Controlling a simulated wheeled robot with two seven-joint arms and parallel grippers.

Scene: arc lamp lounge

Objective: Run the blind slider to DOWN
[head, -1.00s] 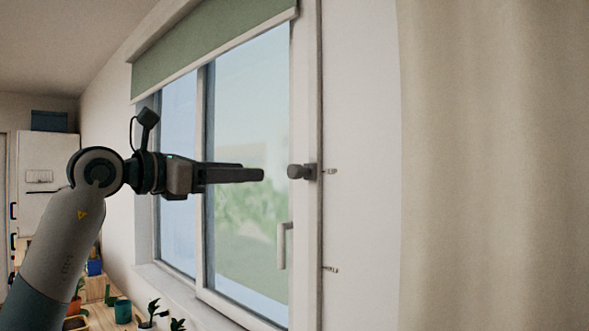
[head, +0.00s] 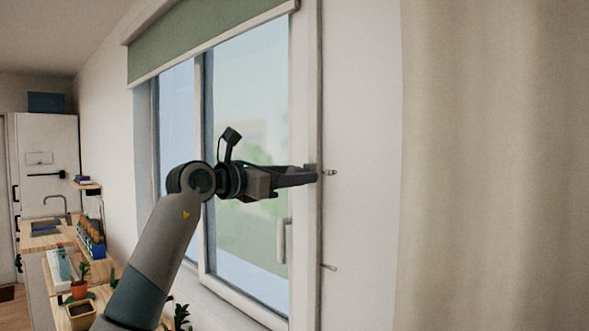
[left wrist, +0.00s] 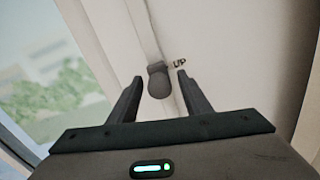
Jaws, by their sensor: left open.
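The dark slider knob (left wrist: 158,85) sits on a vertical rail (head: 320,90) at the window's right side. In the left wrist view it lies between the two fingers of my left gripper (left wrist: 160,78), with a gap on each side. The UP label (left wrist: 180,64) is just right of it. In the head view my left gripper (head: 312,175) reaches the rail and hides most of the knob. It is open. The green blind (head: 205,40) hangs a short way down at the window's top. My right gripper is not in view.
Two small marks stand beside the rail, an upper one (head: 331,172) and a lower one (head: 330,267). A window handle (head: 283,241) is below left of my gripper. A beige curtain (head: 490,170) hangs right. Potted plants stand low at left.

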